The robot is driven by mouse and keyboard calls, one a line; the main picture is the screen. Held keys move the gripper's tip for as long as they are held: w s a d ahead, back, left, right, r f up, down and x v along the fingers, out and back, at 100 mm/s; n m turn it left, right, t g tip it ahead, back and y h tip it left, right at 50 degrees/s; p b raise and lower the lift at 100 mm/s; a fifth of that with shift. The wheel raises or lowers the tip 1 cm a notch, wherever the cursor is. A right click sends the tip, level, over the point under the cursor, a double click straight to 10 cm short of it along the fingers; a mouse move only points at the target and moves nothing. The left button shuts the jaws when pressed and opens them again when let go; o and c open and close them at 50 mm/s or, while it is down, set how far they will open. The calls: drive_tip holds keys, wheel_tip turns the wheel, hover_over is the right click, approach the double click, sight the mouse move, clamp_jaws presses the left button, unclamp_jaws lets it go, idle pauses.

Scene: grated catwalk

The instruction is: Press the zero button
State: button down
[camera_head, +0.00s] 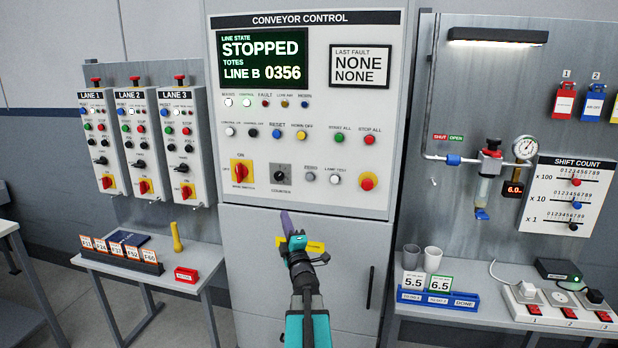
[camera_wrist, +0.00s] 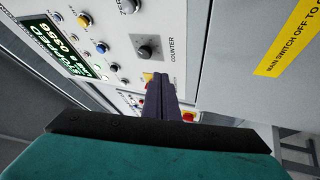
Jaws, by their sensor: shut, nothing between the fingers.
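The zero button is a small grey button (camera_head: 310,174) low on the conveyor control panel (camera_head: 255,215), between the counter knob (camera_head: 280,172) and the lamp test button (camera_head: 335,179). In the wrist view a grey button (camera_wrist: 130,6) shows at the top edge, past the counter knob (camera_wrist: 148,48); its label is partly cut off. My gripper (camera_head: 286,218) is shut and empty, in front of the cabinet just below the panel's lower edge. In the wrist view its dark fingers (camera_wrist: 158,85) are together, pointing towards the panel. I see no contact with a button.
The display (camera_head: 262,60) reads STOPPED and LINE B 0356. A red-and-yellow main switch (camera_head: 241,173) and a red stop button (camera_head: 367,181) flank the lower row. A left table (camera_head: 150,275) and a right bench (camera_head: 460,315) stand beside the cabinet.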

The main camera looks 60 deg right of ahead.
drive_tip(key=s+d+r+n+t, duration=0.1)
drive_tip(key=s+r+n+t, duration=0.1)
drive_tip(key=s+r, duration=0.3)
wheel_tip(320, 180, up, 4)
drive_tip(key=shift+s+d+r+n+t+h+p, duration=0.2)
drive_tip(key=shift+s+d+n+t+h+p, duration=0.15)
drive_tip(key=shift+n, duration=0.35)
drive_tip(key=p, duration=0.3)
approach(310, 177)
drive_tip(key=w+r, duration=0.4)
drive_tip(key=shift+w+d+r+b, duration=0.1)
drive_tip(key=shift+w+d+b, duration=0.05)
drive_tip(key=shift+d+b, duration=0.3)
idle(0.8)
drive_tip(key=shift+w+d+b, duration=0.2)
drive_tip(key=shift+d+b, duration=0.15)
drive_tip(key=shift+b, duration=0.25)
